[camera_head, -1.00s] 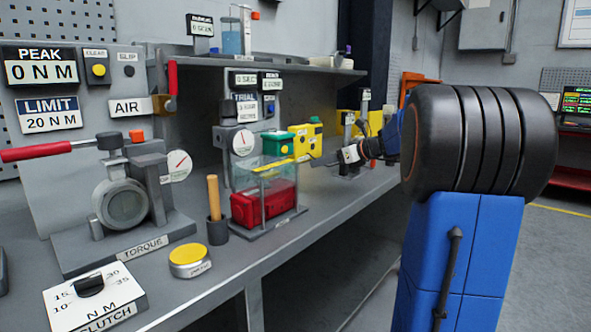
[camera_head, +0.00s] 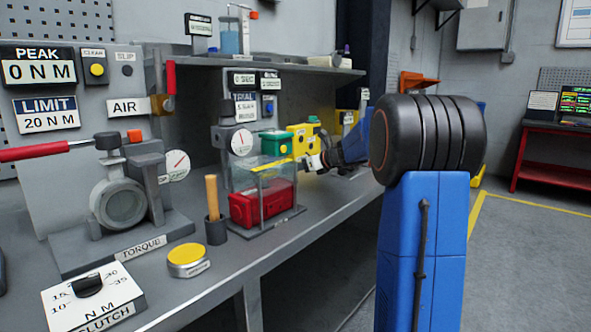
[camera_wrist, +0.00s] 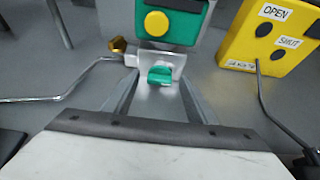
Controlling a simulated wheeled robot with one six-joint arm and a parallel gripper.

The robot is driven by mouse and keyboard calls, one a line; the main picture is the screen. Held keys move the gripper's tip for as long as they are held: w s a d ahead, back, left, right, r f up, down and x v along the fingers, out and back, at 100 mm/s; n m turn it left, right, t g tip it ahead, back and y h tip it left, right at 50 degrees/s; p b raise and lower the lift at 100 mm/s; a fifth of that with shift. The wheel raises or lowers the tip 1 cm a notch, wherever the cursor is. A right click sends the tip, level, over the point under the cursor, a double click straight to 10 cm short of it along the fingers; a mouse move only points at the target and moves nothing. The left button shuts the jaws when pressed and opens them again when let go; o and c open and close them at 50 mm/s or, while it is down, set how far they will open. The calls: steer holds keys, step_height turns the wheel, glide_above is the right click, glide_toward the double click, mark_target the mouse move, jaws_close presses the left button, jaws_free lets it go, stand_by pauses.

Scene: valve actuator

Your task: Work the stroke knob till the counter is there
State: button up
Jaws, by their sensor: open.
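A small teal knob (camera_wrist: 160,75) sits on a grey metal block in the wrist view, below a green box (camera_wrist: 178,15) with a round yellow button. I cannot read a label on this knob, so I cannot tell for sure that it is the stroke knob. My gripper (camera_wrist: 158,82) is open, its fingers on either side of the knob with space between; contact is not clear. In the head view my gripper (camera_head: 315,162) is beside the green box (camera_head: 276,144). Small displays (camera_head: 244,79) stand above the case; I cannot tell which is the counter.
A yellow box marked OPEN and SHUT (camera_wrist: 275,32) stands to the right in the wrist view, with a dark cable. A bent metal rod (camera_wrist: 60,92) lies left. A clear case with a red block (camera_head: 262,204) and a wooden-handled tool (camera_head: 213,200) stand left of my gripper.

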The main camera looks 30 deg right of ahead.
steer(key=shift+c, duration=0.4)
steer(key=c, duration=1)
steer(key=shift+a, duration=0.1)
steer(key=shift+s+a+n+t+h, duration=0.15)
steer(key=shift+n+h, duration=0.2)
steer(key=shift+n, duration=0.25)
steer(key=shift+w+a+n+t+h, duration=0.15)
steer(key=shift+n+h, duration=0.2)
steer(key=shift+n, duration=0.25)
steer(key=shift+s+a+f+n+t+h, duration=0.15)
steer(key=shift+n+t+h, duration=0.2)
steer(key=shift+n+h, duration=0.35)
steer(key=shift+s+a+f+n+t+h, duration=0.1)
steer(key=shift+n+t+h, duration=0.3)
steer(key=shift+n, duration=0.6)
steer(key=o, duration=1.1)
